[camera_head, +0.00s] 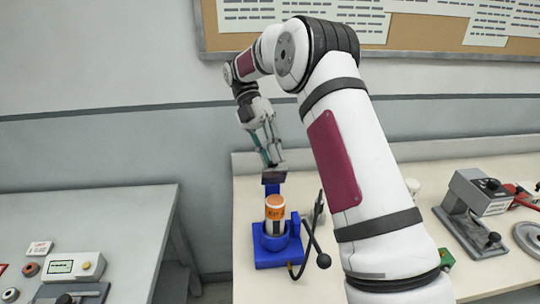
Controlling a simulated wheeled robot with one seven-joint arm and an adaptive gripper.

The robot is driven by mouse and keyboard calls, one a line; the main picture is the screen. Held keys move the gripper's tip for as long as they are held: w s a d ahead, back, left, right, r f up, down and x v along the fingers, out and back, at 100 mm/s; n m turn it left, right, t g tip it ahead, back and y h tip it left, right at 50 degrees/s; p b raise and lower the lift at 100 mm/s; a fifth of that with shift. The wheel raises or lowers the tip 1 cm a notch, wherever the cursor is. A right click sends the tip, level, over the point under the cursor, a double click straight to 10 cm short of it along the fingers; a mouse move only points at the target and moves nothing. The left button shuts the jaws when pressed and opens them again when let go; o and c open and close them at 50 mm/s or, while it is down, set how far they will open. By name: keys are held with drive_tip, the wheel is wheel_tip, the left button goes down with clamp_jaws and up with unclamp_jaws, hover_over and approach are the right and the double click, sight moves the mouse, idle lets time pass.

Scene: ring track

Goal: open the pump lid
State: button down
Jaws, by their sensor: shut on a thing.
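The blue pump (271,261) stands on the pale table, left of my arm. An orange-topped white cylinder (275,208) stands upright in its round blue holder. Behind the cylinder a blue upright part, seemingly the pump lid (272,188), rises to a dark block at its top. My gripper (271,166) comes down from above and behind the cylinder, its fingers shut at the top of this upright part. The exact contact is too small to see clearly.
A black-knobbed lever (323,260) sticks out at the pump's right. A grey clamp-like device (475,205) stands on the table at right. A separate grey table (125,225) at left carries a small meter box (72,267). A wall with a corkboard (420,32) is behind.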

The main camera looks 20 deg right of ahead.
drive_tip(key=c, duration=1.5)
unclamp_jaws()
drive_tip(key=shift+o, duration=0.2)
drive_tip(key=shift+s, duration=0.1)
